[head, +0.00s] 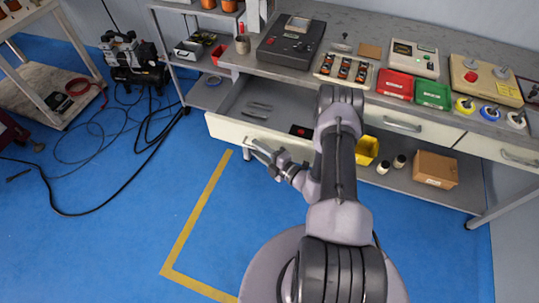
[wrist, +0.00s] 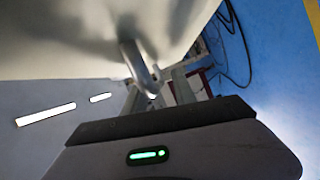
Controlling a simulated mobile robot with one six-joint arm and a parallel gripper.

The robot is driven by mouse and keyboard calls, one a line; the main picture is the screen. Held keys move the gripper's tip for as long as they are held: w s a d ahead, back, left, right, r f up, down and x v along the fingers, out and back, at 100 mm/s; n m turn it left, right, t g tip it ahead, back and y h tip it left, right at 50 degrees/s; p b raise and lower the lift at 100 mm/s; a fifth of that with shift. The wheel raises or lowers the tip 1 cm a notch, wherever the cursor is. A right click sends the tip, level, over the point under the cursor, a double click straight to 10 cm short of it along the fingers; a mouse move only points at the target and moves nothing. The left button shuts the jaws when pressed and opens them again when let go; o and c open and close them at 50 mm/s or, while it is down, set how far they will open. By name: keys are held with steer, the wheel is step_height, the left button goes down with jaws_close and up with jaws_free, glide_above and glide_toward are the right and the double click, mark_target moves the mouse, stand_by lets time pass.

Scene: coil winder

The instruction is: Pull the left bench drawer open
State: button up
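The left bench drawer (head: 221,127) is pulled out from under the bench, its inside showing in the head view. In the wrist view the pale drawer front (wrist: 75,40) fills the top, with the metal handle (wrist: 133,62) reaching down towards my gripper (wrist: 157,92). The fingers look apart, with a gap between them. The handle's end is at this gap; whether the fingers touch it is unclear. My arm hides part of the drawer's right side.
The bench top (head: 225,58) carries a dark device, pushbuttons, and red and green bins. A closed drawer (head: 420,126) is to the right. A yellow bin (head: 367,150) and cardboard box (head: 435,169) stand on the lower shelf. The blue floor in front is clear; cables lie left.

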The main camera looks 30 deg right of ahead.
steer(key=p+v, duration=0.3)
steer(key=v, duration=1.4)
steer(key=shift+p, duration=0.4)
steer(key=shift+w, duration=0.1)
